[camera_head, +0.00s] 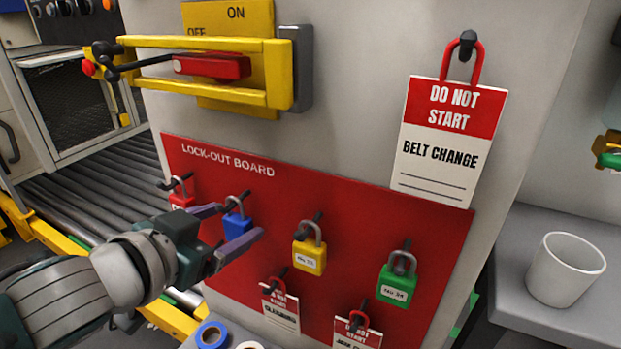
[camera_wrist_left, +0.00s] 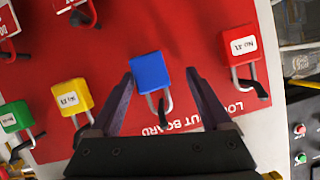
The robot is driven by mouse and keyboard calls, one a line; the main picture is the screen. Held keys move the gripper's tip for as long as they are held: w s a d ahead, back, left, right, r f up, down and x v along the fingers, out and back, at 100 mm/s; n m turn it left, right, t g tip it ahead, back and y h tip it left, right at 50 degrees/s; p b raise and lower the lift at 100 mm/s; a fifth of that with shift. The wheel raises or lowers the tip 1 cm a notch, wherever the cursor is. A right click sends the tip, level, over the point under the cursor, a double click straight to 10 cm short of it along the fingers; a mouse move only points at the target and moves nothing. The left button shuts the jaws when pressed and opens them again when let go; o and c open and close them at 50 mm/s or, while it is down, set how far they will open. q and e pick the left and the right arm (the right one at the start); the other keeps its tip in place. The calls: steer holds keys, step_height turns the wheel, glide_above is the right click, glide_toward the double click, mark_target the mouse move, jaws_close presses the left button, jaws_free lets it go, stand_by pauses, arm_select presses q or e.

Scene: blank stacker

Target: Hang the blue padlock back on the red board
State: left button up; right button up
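The blue padlock (camera_head: 237,223) is at the red lock-out board (camera_head: 375,215), its grey shackle at a black peg in the upper row. In the left wrist view the blue padlock (camera_wrist_left: 150,73) shows upside down, with its shackle around or against the peg. My left gripper (camera_head: 240,221) is open, with one finger on each side of the padlock. In the left wrist view, a gap shows between the padlock and the right-hand finger; the left-hand finger is very close to it, and I cannot tell whether they touch. My right gripper is not in view.
A red padlock (camera_head: 181,192), a yellow padlock (camera_head: 309,257) and a green padlock (camera_head: 397,287) hang on neighbouring pegs. Red-and-white tags hang below. A "Do not start" tag (camera_head: 446,140) hangs above right. A yellow switch guard (camera_head: 205,72) juts out above. A white cup (camera_head: 565,270) stands at right.

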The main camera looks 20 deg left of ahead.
arm_select(q)
steer(key=p+v, duration=0.3)
steer(key=v, duration=0.7)
steer(key=s+d+r+g+p, duration=0.45)
steer(key=s+r+p, duration=0.25)
steer(key=r+p, duration=0.3)
steer(key=s+d+r+g+p, duration=0.3)
steer(key=s+r+g+p, duration=0.35)
steer(key=r+p, duration=0.35)
step_height(320, 180, up, 35)
steer(key=t+p, duration=0.1)
steer(key=p, duration=3.4)
steer(key=shift+a+n, duration=0.3)
steer(key=shift+a, duration=0.05)
steer(key=shift+f, duration=0.1)
